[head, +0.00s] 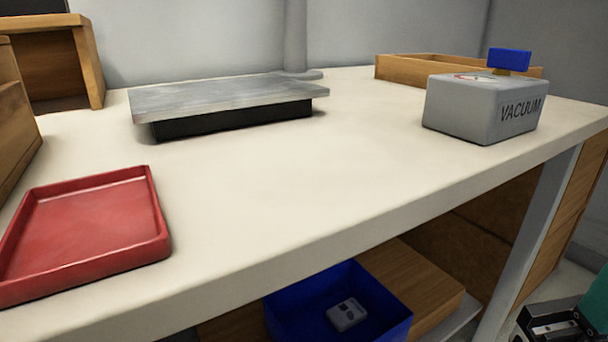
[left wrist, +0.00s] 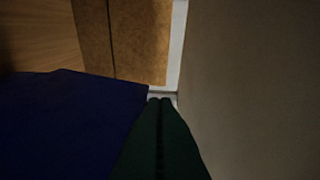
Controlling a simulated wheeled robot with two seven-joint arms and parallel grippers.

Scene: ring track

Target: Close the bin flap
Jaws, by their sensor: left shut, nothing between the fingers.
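A blue open-topped bin (head: 390,328) stands below the table edge at bottom centre of the head view, with a small grey block (head: 347,315) inside. I cannot make out a separate flap there. In the left wrist view a dark blue surface (left wrist: 65,125) fills the lower left; I cannot tell whether it is the bin's wall or its flap. My left gripper (left wrist: 160,101) is shut and empty, its dark green fingers just right of that surface; contact is unclear. It is not visible in the head view. Part of my right gripper (head: 560,325) shows at bottom right, its jaws unclear.
The white table (head: 270,190) overhangs the bin. On it are a red tray (head: 90,225), a grey plate on a black base (head: 230,95) and a grey VACUUM box (head: 480,110). A metal table leg (head: 535,235) stands right of the bin. A pale surface (left wrist: 255,90) bounds the left gripper's right.

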